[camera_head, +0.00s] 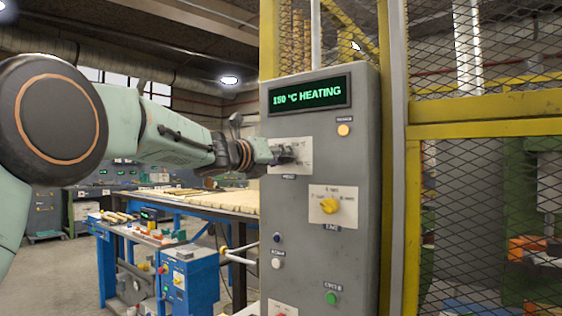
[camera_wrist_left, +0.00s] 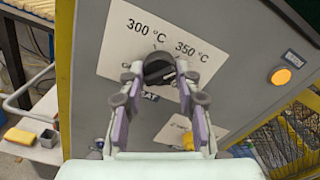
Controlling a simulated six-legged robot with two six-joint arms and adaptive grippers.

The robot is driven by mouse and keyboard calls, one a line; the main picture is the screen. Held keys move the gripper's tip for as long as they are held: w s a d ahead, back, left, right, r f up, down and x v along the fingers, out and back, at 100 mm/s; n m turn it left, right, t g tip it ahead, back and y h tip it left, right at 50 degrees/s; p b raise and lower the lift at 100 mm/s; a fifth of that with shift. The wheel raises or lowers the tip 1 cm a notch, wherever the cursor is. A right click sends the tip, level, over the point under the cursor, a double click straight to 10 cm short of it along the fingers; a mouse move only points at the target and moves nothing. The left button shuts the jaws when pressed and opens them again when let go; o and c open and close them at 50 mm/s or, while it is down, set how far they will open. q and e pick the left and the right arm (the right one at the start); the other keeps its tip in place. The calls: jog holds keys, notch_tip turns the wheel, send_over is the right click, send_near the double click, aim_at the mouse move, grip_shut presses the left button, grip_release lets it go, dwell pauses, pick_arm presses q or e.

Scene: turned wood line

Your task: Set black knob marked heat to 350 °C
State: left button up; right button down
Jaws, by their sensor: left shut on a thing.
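The black heat knob (camera_wrist_left: 158,70) sits on a white plate (camera_wrist_left: 122,38) on the grey control cabinet. The plate shows 300 °C at upper left and 350 °C at upper right in the left wrist view. My left gripper (camera_wrist_left: 156,84) is shut on the black knob, one finger at each side. In the head view my left gripper (camera_head: 283,153) reaches in from the left and hides most of the knob. I cannot tell where its pointer stands. The green display (camera_head: 309,97) reads what looks like 150 °C HEATING. My right gripper is not in view.
Below the knob is a yellow knob (camera_head: 329,206) on its own plate. An amber lamp (camera_head: 343,130) and a green button (camera_head: 331,298) are on the same cabinet (camera_head: 365,170). A yellow mesh fence (camera_head: 480,132) stands right; a blue-legged bench (camera_head: 190,205) stands behind left.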

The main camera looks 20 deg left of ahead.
pick_arm(q)
jog(key=shift+a+r, duration=0.1)
jog(key=shift+r, duration=0.35)
jog(key=o, duration=1.2)
jog(key=shift+f, duration=0.3)
jog(key=shift+c, duration=0.2)
jog(key=v, duration=1.2)
